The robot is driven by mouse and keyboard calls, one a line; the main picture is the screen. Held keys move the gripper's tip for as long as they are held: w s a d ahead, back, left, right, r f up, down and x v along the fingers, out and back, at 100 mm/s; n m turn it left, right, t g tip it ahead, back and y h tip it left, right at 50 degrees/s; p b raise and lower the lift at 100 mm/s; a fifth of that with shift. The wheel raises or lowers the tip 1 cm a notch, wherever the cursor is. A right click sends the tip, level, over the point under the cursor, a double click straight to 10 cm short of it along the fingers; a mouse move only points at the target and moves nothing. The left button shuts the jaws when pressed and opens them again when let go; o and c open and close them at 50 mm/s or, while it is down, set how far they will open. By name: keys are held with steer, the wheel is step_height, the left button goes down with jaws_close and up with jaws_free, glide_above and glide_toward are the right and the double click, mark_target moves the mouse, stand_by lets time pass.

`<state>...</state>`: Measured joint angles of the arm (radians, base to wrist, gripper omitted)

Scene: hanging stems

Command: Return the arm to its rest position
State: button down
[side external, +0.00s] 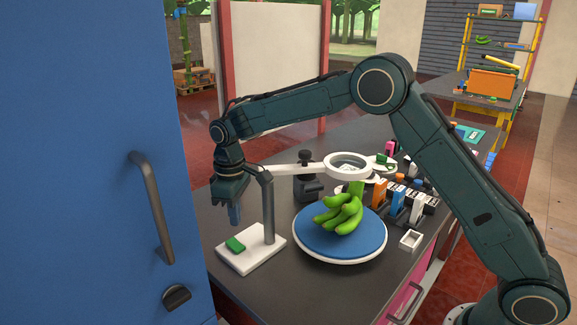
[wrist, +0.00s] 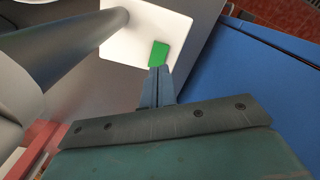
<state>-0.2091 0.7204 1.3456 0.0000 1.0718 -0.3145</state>
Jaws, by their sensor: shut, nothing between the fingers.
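My gripper (side external: 235,212) hangs pointing down above the left part of the dark bench, left of the grey post of a white stand. In the wrist view my gripper (wrist: 155,72) has its two fingers together, with nothing between them. Beneath it is the stand's white base plate (side external: 262,258), which also shows in the wrist view (wrist: 125,50). A small green block (side external: 235,244) lies on that plate; in the wrist view the green block (wrist: 159,53) appears just beyond the fingertips. The fingertips look apart from the block.
A green banana bunch (side external: 341,215) rests on a blue-topped round plate (side external: 310,243). A white ring (side external: 348,166) on the stand's arm is above it. A blue cabinet door (side external: 90,120) with a handle is close on the left. Several small items crowd the bench's right side.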

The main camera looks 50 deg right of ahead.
steer(key=s+d+r+m+t, duration=0.1)
steer(key=s+d+r+t, duration=0.15)
steer(key=s+r, duration=0.5)
steer(key=s+d+r+m+t, duration=0.1)
steer(key=s+d+r, duration=0.4)
steer(key=r, duration=0.4)
steer(key=s+d+m+t, duration=0.1)
steer(key=s+d+m, duration=0.1)
steer(key=s, duration=1)
steer(key=s+d+f+m+t, duration=0.1)
steer(key=s+d+m, duration=0.1)
steer(key=s, duration=1)
steer(key=shift+f, duration=0.2)
